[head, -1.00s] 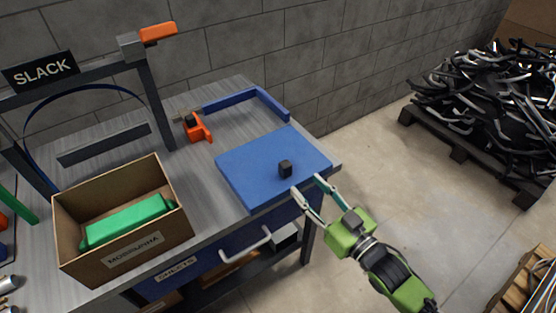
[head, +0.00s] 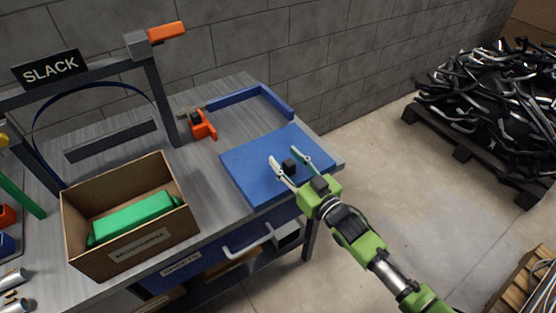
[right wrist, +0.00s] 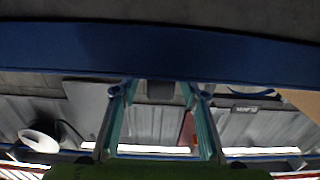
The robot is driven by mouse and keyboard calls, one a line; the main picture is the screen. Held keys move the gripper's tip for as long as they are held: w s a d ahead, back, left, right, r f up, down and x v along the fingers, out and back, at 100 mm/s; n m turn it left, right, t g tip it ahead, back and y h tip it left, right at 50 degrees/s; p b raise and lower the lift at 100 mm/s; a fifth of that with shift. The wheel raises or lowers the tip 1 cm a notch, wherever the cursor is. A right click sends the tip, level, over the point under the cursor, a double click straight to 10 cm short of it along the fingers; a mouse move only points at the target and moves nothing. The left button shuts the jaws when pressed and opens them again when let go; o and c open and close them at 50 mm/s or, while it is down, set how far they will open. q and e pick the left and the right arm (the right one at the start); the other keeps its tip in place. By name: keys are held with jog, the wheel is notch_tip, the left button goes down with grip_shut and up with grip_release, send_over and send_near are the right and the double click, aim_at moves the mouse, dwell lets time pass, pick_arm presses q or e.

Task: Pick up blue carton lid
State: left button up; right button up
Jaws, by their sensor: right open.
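The blue carton lid (head: 250,170) lies flat on the right end of the grey workbench, with a small dark knob (head: 289,166) on its top. My right gripper (head: 285,155) is over the lid from the front right. Its fingers are open, one on each side of the knob, and do not look closed on it. In the right wrist view the dark knob (right wrist: 160,90) shows between the two teal fingers. I cannot tell the exact height of the fingertips above the lid. My left gripper is not in view.
An open cardboard box (head: 185,230) with a green object (head: 130,217) inside stands left of the lid. Behind the lid are an orange clamp-like part (head: 203,126) and a blue angled bar (head: 250,97).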

grip_shut()
